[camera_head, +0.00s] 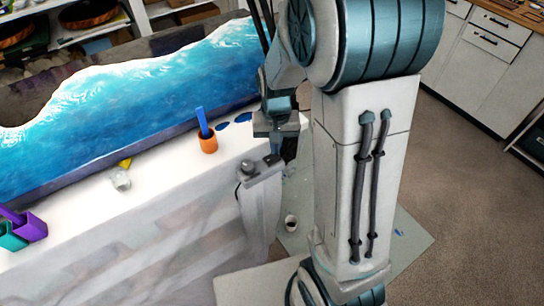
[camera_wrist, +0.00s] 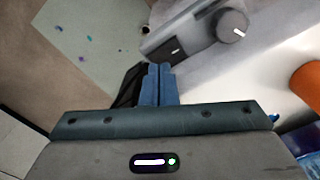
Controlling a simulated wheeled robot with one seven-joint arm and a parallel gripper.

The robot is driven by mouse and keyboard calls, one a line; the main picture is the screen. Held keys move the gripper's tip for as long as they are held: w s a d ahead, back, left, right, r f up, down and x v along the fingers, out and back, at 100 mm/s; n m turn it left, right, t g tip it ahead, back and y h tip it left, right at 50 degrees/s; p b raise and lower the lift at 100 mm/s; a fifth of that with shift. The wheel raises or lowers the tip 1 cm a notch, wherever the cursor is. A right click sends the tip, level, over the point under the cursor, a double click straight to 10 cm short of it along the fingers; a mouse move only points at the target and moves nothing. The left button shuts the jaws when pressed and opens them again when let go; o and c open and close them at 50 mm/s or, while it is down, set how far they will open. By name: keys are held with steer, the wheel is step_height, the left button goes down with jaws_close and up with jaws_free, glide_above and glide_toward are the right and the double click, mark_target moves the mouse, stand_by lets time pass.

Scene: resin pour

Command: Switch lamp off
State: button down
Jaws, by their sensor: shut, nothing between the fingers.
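A grey control box (camera_head: 260,172) is fixed at the near right corner of the white-covered table. It carries a round knob and a darker part beside it. In the wrist view the box (camera_wrist: 190,38) lies just beyond my fingers, with its round knob (camera_wrist: 233,25) marked by a white line. My gripper (camera_wrist: 160,68) is shut and empty, with its blue fingertips close to the box; I cannot tell if they touch it. In the head view my gripper (camera_head: 287,150) is beside the box, partly hidden by my arm. No lamp is clearly seen.
An orange cup (camera_head: 208,143) with a blue stick stands on the table near the box. A clear cup (camera_head: 120,178) and a purple container (camera_head: 34,227) are further left. A blue resin slab (camera_head: 150,95) fills the back. A small cup (camera_head: 291,223) is on the floor sheet (camera_head: 410,240).

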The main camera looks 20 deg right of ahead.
steer(key=shift+f+b, duration=0.7)
steer(key=shift+f, duration=0.2)
stand_by(0.4)
steer(key=shift+r+p, duration=2.75)
steer(key=shift+r, duration=0.8)
steer(key=s+r+n+t, duration=0.2)
steer(key=s+r+t, duration=0.1)
steer(key=s+r, duration=0.8)
steer(key=shift+s+r, duration=0.2)
steer(key=shift+s, duration=1.55)
steer(key=shift+d, duration=0.1)
